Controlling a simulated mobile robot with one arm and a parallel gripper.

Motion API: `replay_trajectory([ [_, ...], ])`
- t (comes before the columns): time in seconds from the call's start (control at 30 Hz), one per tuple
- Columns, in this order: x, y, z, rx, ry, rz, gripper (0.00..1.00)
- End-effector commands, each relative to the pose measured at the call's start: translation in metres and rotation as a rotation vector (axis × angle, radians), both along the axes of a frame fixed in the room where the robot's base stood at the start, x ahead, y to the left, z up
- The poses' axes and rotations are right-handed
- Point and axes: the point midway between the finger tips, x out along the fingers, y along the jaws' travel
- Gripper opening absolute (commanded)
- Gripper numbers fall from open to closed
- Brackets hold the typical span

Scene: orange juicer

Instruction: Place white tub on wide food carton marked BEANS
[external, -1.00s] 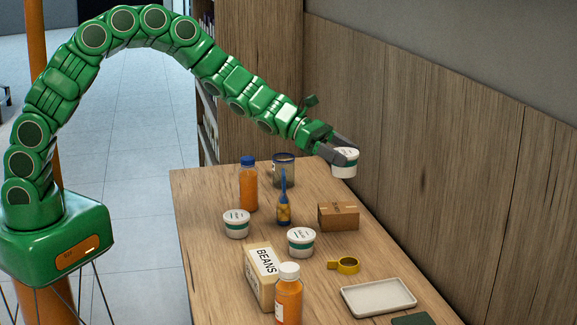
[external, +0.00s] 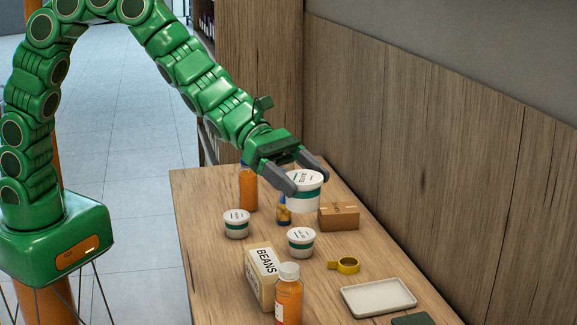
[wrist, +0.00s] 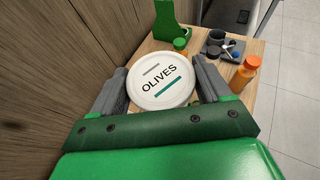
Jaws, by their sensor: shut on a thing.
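A white tub (external: 305,197) with a green band is held between the fingers of my gripper (external: 307,184). It is upright, above the table behind the other tubs. In the wrist view its round lid (wrist: 160,80) reads OLIVES and sits between my two fingers (wrist: 160,88). The wide carton marked BEANS (external: 262,278) lies on the table nearer the camera, below and left of my gripper; its top looks clear. Two more white tubs stand on the table, one left (external: 236,224) and one right (external: 301,242), both behind the carton.
An orange bottle with a white cap (external: 288,296) stands close beside the carton, and another orange bottle (external: 248,190) stands farther back. A wooden wall (external: 430,150) borders the right.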

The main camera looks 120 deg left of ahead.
Motion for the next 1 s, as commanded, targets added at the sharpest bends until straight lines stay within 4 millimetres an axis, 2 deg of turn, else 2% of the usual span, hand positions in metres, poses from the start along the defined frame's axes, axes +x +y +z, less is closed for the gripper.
replay_trajectory([
  [0.03, -0.003, -0.013, 0.0, 0.001, 0.003, -0.013, 0.42],
  [0.2, -0.018, -0.038, -0.002, 0.006, 0.007, -0.043, 0.42],
  [0.37, -0.037, -0.045, -0.011, 0.012, 0.016, -0.068, 0.42],
  [0.63, -0.07, -0.03, -0.032, 0.015, 0.033, -0.103, 0.42],
  [1.0, -0.127, 0.005, -0.058, -0.001, 0.039, -0.168, 0.42],
])
